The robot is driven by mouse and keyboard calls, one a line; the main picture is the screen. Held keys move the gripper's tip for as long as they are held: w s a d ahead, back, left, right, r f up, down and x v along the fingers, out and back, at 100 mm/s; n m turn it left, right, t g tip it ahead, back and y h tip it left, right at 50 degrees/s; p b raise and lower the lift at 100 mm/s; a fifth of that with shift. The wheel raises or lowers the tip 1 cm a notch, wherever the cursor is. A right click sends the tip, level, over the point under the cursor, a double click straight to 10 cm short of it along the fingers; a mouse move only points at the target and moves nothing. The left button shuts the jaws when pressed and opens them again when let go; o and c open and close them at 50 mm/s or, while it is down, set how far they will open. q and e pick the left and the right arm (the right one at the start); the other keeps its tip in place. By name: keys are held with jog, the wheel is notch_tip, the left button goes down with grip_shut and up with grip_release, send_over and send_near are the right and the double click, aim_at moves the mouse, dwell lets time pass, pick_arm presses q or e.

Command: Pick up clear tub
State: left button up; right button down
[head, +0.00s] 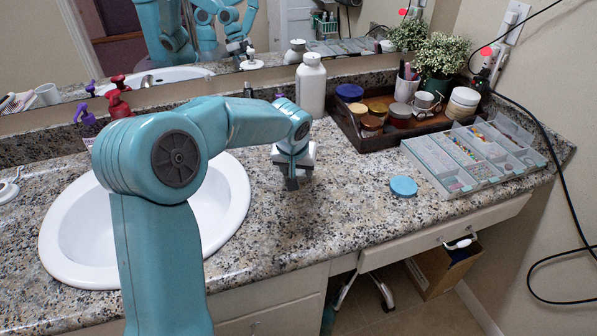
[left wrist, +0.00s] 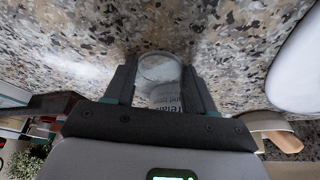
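The clear tub (left wrist: 160,68) is a small see-through cylinder with dark lettering on its side. In the left wrist view it lies between the two fingers of my left gripper (left wrist: 161,80). The fingers appear to touch it on both sides, with the granite counter close behind it. In the head view my left gripper (head: 292,183) points down at the counter, right of the sink, and I cannot make out the tub there. My right gripper does not show.
The sink (head: 232,205) is left of the gripper. A white bottle (head: 311,85) stands behind it. A dark tray (head: 345,128) of jars and a compartment box (head: 437,180) are to the right.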

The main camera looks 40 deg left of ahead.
pick_arm(q)
jog(key=shift+s, duration=0.1)
jog(key=c, duration=0.4)
jog(key=shift+o, duration=0.2)
jog(key=shift+r, duration=0.15)
